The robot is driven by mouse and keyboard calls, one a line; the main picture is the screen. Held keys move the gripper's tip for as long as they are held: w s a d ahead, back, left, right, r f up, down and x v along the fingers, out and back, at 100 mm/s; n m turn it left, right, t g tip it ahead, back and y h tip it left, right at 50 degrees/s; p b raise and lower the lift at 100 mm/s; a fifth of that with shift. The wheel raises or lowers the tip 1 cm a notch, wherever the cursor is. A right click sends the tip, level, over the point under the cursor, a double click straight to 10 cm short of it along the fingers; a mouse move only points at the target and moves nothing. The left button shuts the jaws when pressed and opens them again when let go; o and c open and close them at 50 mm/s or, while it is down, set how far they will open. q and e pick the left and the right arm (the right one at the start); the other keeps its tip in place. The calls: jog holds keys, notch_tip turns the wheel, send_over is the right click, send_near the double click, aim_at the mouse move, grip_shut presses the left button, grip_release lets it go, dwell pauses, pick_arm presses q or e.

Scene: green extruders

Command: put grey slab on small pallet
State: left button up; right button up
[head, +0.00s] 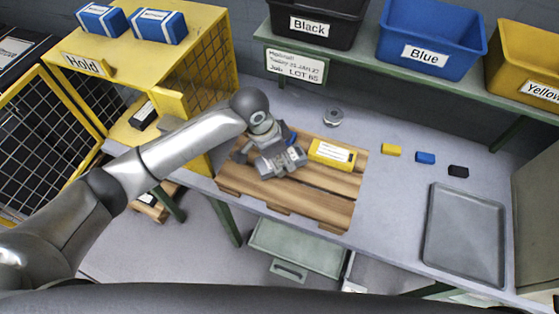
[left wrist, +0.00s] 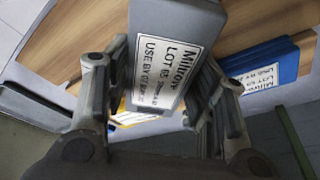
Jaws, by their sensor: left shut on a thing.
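The grey slab (left wrist: 178,30) has a white printed label and sits between the fingers of my left gripper (left wrist: 165,100) in the left wrist view. In the head view this gripper (head: 279,160) is over the left part of the small wooden pallet (head: 320,205) on the table, shut on the slab. Whether the slab touches the pallet I cannot tell. A yellow slab (head: 331,154) lies on the pallet to the right. A blue slab (left wrist: 270,68), partly hidden in the head view, is beside the grey one. My right gripper is not in view.
A grey tray (head: 465,236) lies at the right of the table. Black, blue and yellow bins (head: 432,38) stand on the shelf above. A yellow Hold cage (head: 150,60) stands left.

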pick_arm(q)
jog(key=shift+w+f, duration=0.3)
notch_tip(320, 180, down, 2)
jog(key=shift+s+f+p, duration=0.1)
jog(key=shift+f+p, duration=0.05)
jog(key=shift+p, duration=0.5)
jog(key=shift+f, duration=0.3)
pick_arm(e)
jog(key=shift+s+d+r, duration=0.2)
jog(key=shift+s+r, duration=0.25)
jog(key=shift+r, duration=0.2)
pick_arm(q)
jog(key=shift+f, duration=0.1)
jog(key=o, duration=1.2)
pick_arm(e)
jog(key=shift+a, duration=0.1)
